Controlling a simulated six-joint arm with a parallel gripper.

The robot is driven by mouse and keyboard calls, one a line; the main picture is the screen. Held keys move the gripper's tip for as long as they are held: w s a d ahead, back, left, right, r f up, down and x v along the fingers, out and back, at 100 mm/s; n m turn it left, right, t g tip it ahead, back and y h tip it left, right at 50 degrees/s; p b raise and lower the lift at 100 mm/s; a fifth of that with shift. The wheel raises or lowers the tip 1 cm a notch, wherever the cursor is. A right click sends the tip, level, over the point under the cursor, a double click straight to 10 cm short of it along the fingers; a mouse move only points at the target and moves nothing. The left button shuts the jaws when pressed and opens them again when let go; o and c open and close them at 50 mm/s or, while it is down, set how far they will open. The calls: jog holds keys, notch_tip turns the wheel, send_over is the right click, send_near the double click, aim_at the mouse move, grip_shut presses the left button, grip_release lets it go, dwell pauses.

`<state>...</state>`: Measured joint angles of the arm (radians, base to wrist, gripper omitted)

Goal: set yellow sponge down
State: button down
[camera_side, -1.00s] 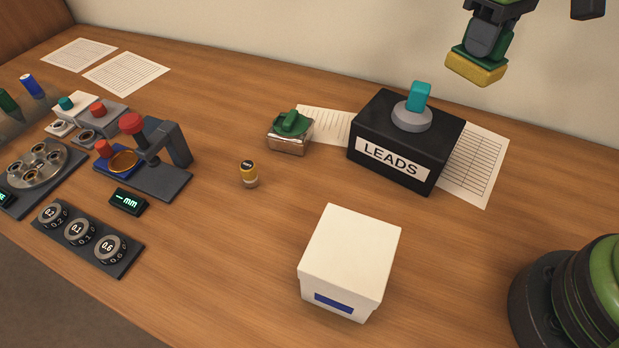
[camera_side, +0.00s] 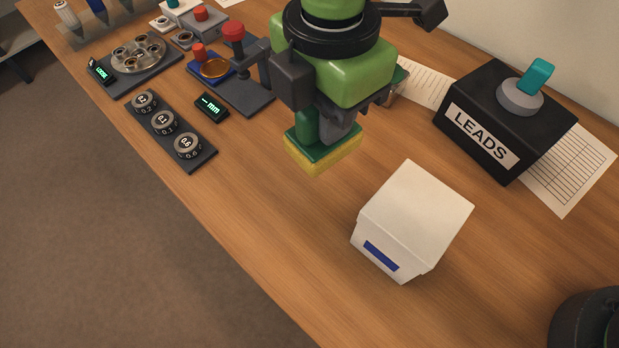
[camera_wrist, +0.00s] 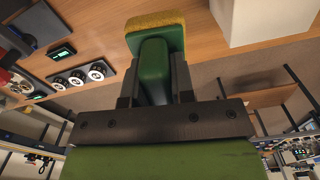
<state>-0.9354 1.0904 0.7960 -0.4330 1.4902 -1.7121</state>
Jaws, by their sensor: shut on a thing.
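The yellow sponge (camera_side: 322,152) has a green backing and a green handle. My gripper (camera_side: 325,122) is shut on that handle and holds the sponge with its yellow face down. In the side view the sponge hangs left of the white box, over the front part of the wooden bench. I cannot tell for sure whether it touches the bench. In the wrist view the yellow sponge (camera_wrist: 156,20) shows beyond the handle, between the two dark fingers (camera_wrist: 153,85).
A white box (camera_side: 413,215) stands right of the sponge. A dial strip (camera_side: 170,130) and a small mm display (camera_side: 211,107) lie to the left. The black LEADS box (camera_side: 510,120) stands at the back right. Bare bench (camera_side: 270,200) lies around the sponge.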

aim_at(309, 120)
jog(key=shift+s+a+f+n, duration=0.3)
jog(key=shift+s+a+n, duration=0.1)
jog(key=shift+s, duration=0.2)
jog(key=shift+s+a+f+n, duration=0.3)
jog(key=shift+s+a, duration=0.1)
jog(key=shift+s, duration=0.15)
notch_tip(309, 120, down, 6)
jog(key=shift+s+r, duration=0.1)
jog(key=shift+r, duration=0.15)
jog(key=shift+f, duration=2)
jog(key=shift+f, duration=0.1)
jog(key=c, duration=1)
grip_release()
jog(key=shift+o, duration=0.2)
notch_tip(309, 120, up, 12)
jog(key=shift+r, duration=0.1)
